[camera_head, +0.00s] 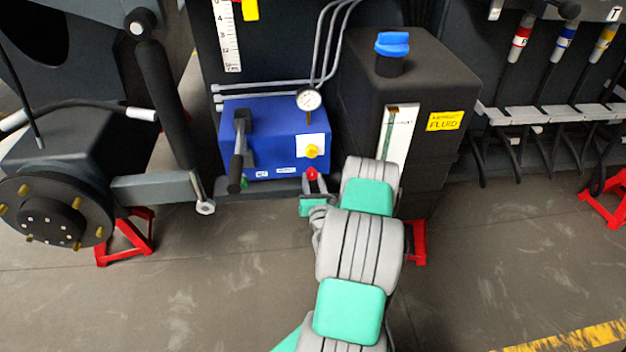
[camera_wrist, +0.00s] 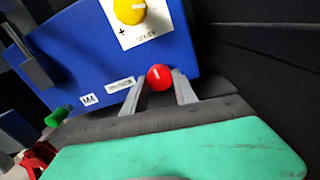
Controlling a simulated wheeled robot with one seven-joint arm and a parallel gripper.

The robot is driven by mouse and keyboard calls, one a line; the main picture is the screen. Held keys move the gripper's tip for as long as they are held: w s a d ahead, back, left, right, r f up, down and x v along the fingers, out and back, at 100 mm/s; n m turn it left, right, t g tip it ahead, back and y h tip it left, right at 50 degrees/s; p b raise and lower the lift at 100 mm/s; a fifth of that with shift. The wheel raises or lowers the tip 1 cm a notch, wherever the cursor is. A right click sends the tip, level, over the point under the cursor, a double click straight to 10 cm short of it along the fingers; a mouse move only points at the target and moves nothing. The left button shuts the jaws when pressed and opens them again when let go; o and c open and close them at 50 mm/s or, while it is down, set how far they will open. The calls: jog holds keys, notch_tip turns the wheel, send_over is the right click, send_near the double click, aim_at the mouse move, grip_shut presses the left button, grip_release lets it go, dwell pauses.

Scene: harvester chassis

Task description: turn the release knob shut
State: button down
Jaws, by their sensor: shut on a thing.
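The blue pump box (camera_head: 235,125) stands in the middle of the head view. A small red ball-shaped knob (camera_head: 311,172), which I take as the release knob, is at its lower front right; it also shows in the wrist view (camera_wrist: 159,77). My gripper (camera_head: 316,184) is at this knob, with one finger on each side in the wrist view (camera_wrist: 159,90). The fingers are shut on the knob. The printed label (camera_wrist: 120,85) beside it is too blurred to read. How far the knob is turned cannot be told.
A yellow knob (camera_head: 312,150) sits above the red one on a white plate. A lever (camera_head: 237,160) and a green knob (camera_wrist: 58,117) are at the box's left. A gauge (camera_head: 309,99) tops it. A dark tank (camera_head: 405,85) with a blue cap stands close right.

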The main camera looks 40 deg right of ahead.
jog(key=shift+m, duration=0.3)
jog(key=c, duration=1)
grip_release()
jog(key=shift+o, duration=0.2)
jog(key=shift+s, duration=0.1)
jog(key=b+v, duration=0.2)
jog(key=v, duration=0.5)
jog(key=shift+s+a, duration=0.2)
jog(key=shift+s, duration=0.1)
jog(key=shift+f, duration=0.1)
